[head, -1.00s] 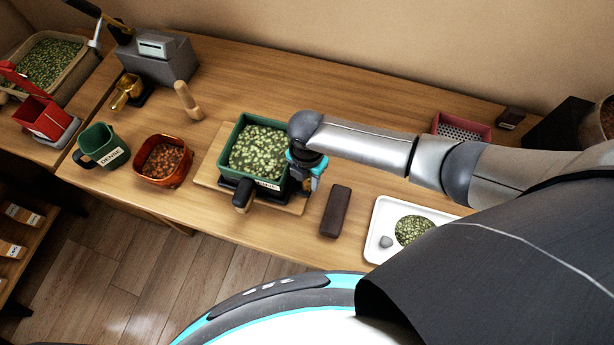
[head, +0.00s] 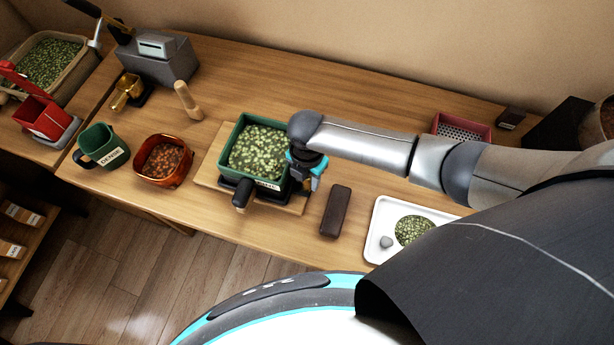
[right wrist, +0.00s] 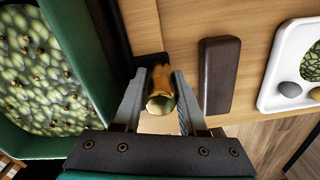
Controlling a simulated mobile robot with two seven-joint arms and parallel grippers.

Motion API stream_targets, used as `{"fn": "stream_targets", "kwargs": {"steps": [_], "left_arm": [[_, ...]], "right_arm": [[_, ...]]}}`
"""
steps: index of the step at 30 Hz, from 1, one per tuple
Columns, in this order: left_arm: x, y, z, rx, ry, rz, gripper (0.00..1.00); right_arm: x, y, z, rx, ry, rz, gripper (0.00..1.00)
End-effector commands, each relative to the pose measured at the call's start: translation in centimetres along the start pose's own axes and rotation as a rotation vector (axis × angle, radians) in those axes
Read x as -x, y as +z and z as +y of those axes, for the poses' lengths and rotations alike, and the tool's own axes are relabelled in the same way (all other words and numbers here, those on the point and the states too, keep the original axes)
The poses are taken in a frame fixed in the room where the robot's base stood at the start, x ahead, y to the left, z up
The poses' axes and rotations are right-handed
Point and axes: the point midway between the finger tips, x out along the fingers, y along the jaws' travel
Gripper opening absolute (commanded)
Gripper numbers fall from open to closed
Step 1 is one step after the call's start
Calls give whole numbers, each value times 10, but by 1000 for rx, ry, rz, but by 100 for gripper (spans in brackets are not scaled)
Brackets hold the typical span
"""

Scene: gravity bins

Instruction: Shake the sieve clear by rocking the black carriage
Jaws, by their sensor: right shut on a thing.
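The green sieve (head: 236,137) is a square tray of pale green, speckled pieces on the black carriage (head: 226,185), on a light wooden board. The sieve fills the left of the right wrist view (right wrist: 78,128), with a black carriage edge (right wrist: 108,38) beside it. A black handle (head: 241,195) sticks out at the front. My right gripper (right wrist: 160,84) is shut on a brass knob (right wrist: 161,101) at the carriage's right side. In the head view my right gripper (head: 305,170) is at the sieve's right edge and its fingertips are mostly hidden. My left gripper is not in view.
A dark brown block (head: 335,211) and a white tray (head: 378,232) lie to the right. An orange bin (head: 163,178) and a green DENSE cup (head: 94,137) stand to the left. A wooden pestle-like peg (head: 186,100) is behind. The board's front sits near the table edge.

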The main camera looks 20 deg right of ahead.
Motion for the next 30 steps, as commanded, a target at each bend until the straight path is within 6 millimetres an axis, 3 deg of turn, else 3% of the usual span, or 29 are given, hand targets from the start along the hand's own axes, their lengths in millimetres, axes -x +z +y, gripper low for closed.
{"fn": "stream_targets", "kwargs": {"steps": [12,22,23,25,30], "left_arm": [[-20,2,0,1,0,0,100],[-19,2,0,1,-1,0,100],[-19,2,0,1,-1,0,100],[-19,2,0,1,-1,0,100],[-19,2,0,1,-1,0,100]], "right_arm": [[-1,-12,46,-1,2,2,0],[1,-13,50,0,6,2,0],[1,-14,50,0,6,2,44],[1,-14,50,0,6,2,52],[1,-13,49,0,5,2,54]]}}
